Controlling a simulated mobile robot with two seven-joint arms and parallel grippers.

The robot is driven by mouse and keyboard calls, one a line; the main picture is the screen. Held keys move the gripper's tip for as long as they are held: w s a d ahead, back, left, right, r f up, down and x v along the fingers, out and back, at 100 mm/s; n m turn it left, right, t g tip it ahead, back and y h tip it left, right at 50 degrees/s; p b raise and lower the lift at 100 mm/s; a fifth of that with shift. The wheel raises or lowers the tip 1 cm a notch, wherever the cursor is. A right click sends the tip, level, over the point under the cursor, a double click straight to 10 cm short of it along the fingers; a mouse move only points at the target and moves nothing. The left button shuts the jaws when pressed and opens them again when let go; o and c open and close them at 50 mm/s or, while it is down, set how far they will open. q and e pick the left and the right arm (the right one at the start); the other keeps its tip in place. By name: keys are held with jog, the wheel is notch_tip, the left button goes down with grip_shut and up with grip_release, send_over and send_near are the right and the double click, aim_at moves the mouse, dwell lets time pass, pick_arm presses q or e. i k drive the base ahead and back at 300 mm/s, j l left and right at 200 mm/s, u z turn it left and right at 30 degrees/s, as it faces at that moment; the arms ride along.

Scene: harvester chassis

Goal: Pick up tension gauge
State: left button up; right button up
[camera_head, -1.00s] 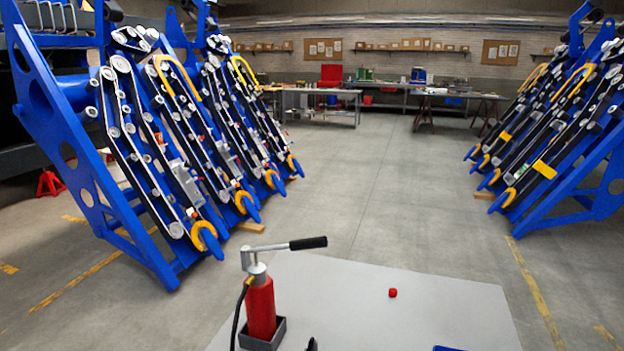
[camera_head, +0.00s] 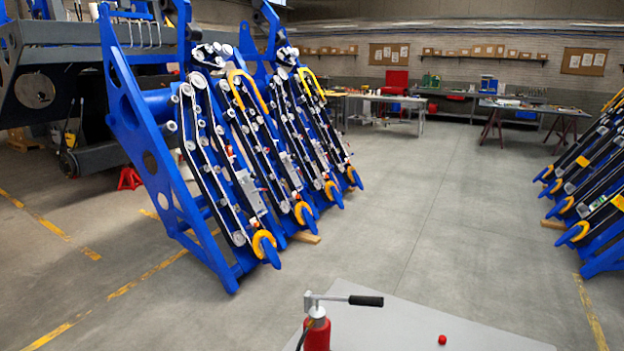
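I cannot make out a tension gauge in this view. A grey tabletop (camera_head: 405,325) shows at the bottom, cut off by the frame. On it stands a red hand pump (camera_head: 317,333) with a grey head and a black-gripped lever (camera_head: 365,301) pointing right. A small red round piece (camera_head: 442,340) lies on the tabletop to its right. Neither of my grippers is in view.
A blue harvester chassis (camera_head: 150,175) with slanted chain-and-belt row units (camera_head: 290,150) stands at the left. Similar units (camera_head: 590,190) stand at the right. Workbenches (camera_head: 390,99) line the back wall. The concrete floor (camera_head: 430,200) between is clear.

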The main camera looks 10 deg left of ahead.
aim_at(229, 150)
jog(key=i+j+u, duration=0.2)
jog(key=j, duration=0.25)
jog(key=j+u, duration=0.2)
jog(key=j, duration=0.2)
jog(key=i+j+u, duration=0.3)
jog(key=j+u, duration=0.15)
jog(key=i+j+u, duration=0.4)
jog(key=i+j, duration=0.25)
jog(key=i, duration=0.15)
jog(key=i+j, duration=0.25)
jog(key=i, duration=0.15)
jog(key=i+j, duration=0.25)
jog(key=i, duration=0.2)
jog(key=i+l+z, duration=0.15)
jog(key=i+z, duration=0.6)
jog(key=i+j+z, duration=0.1)
jog(key=i+z, duration=0.25)
jog(key=i, duration=0.2)
jog(key=i+l+u, duration=0.1)
jog(key=i, duration=0.55)
jog(key=i+l+u, duration=0.15)
jog(key=i, duration=0.5)
jog(key=i+j, duration=0.15)
jog(key=j, duration=0.25)
jog(key=i+j, duration=0.2)
jog(key=j, duration=0.15)
jog(key=i+j, duration=0.15)
jog(key=j, duration=0.25)
jog(key=i+j, duration=0.15)
jog(key=j, duration=0.2)
